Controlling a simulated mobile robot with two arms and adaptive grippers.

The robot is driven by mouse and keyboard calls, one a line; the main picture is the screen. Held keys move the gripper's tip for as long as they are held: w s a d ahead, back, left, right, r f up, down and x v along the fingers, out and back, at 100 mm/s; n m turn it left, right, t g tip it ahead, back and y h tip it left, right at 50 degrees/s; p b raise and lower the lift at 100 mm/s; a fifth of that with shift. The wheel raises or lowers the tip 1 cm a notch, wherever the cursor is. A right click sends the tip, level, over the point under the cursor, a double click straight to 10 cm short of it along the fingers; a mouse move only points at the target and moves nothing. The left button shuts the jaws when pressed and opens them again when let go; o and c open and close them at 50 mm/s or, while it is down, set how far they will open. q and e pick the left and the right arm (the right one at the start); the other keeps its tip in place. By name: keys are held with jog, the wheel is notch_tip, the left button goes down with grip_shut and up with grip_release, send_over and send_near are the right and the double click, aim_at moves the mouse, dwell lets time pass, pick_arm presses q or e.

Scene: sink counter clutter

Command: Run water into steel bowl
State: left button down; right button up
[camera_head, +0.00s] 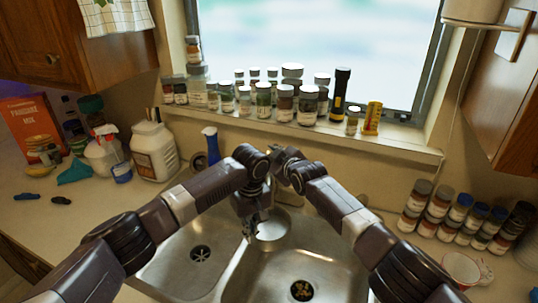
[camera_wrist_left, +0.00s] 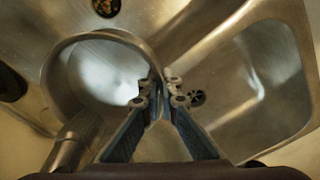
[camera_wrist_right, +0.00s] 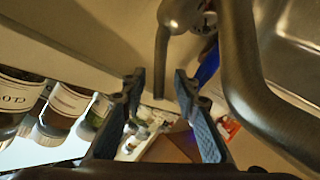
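The steel bowl (camera_head: 272,230) sits at the sink divider, partly hidden by my left arm. In the left wrist view its round rim (camera_wrist_left: 92,38) and bright inside show; I cannot tell whether it holds water. My left gripper (camera_head: 250,232) is shut on the bowl's rim, its fingertips (camera_wrist_left: 157,93) close together there. My right gripper (camera_head: 288,172) is at the faucet behind the sink. In the right wrist view its fingers (camera_wrist_right: 160,85) are apart, with a thin metal lever (camera_wrist_right: 162,62) between them. The thick curved spout (camera_wrist_right: 240,80) passes on the right.
The double sink has a left basin drain (camera_head: 200,254) and a right basin drain (camera_head: 301,290). A blue spray bottle (camera_head: 211,146) stands behind the sink. Several jars line the sill (camera_head: 390,138). More jars (camera_head: 440,205) and a mug (camera_head: 461,268) stand on the right.

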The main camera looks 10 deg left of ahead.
jog(key=shift+w, duration=0.1)
dwell(0.3)
grip_shut()
